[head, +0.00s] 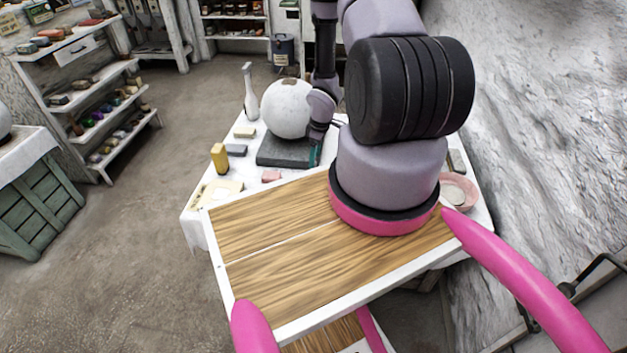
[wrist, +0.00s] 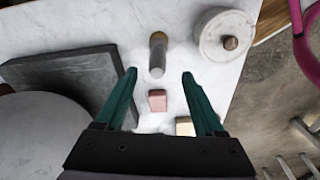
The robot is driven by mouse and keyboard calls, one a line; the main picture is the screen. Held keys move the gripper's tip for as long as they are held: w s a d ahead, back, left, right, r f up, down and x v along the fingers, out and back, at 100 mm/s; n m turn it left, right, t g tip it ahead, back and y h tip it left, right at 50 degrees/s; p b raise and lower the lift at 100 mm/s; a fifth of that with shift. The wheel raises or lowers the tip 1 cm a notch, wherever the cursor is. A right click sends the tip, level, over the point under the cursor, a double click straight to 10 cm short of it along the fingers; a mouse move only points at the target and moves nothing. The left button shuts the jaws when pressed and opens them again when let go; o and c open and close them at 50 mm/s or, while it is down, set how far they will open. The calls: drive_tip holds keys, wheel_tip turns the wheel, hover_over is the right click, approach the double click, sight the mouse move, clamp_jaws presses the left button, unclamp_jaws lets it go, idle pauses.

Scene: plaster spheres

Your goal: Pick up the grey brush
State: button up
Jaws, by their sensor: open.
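In the wrist view a short grey rod-shaped thing with an olive-brown end (wrist: 158,55) is on the white cloth, and it looks like the grey brush. I cannot tell whether it stands or lies. My gripper (wrist: 159,75) is open and empty. Its two green fingers point toward this thing, which shows between and just beyond the tips; I see no contact. In the head view my gripper (head: 315,154) is low by the dark slab, partly hidden by my arm. The brush does not show there; my arm covers that part of the table.
The dark slab (head: 283,151) bears a white sphere (head: 288,108). A yellow bottle (head: 219,158) is left.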

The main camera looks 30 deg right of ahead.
drive_tip(key=f, duration=0.4)
drive_tip(key=w+f, duration=0.1)
drive_tip(key=f, duration=0.1)
drive_tip(key=shift+a+f, duration=0.2)
drive_tip(key=shift+f, duration=0.2)
clamp_jaws()
